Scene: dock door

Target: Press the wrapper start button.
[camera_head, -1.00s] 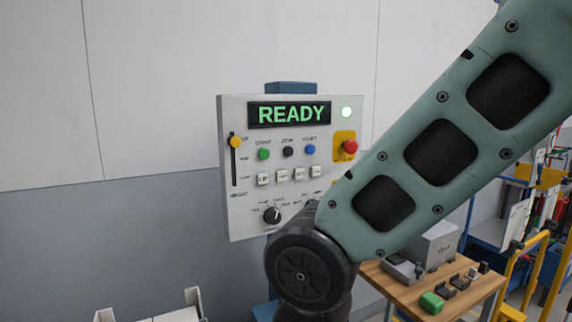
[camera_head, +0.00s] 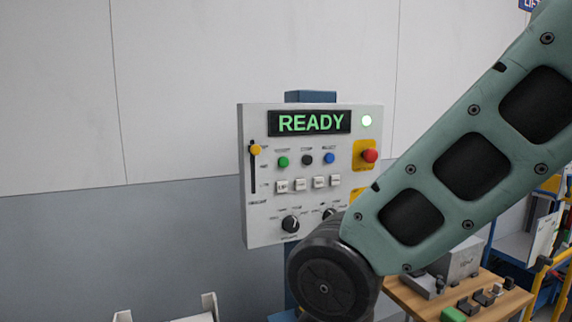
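The wrapper control panel (camera_head: 262,222) is a light grey box on a blue post, with a green READY display (camera_head: 310,122) and a lit lamp beside it. The green start button (camera_head: 283,162) is at the left of a row with a black button (camera_head: 307,160) and a blue button (camera_head: 329,158). A red emergency button (camera_head: 370,156) sits on a yellow plate at the right. My arm crosses in front of the panel's lower right corner. My gripper is out of view, so its state does not show.
A yellow slider (camera_head: 256,150) and a dark rotary knob (camera_head: 291,224) are also on the panel. A wooden table (camera_head: 420,302) with a grey box (camera_head: 458,262) and small items stands at the lower right. The wall left of the panel is clear.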

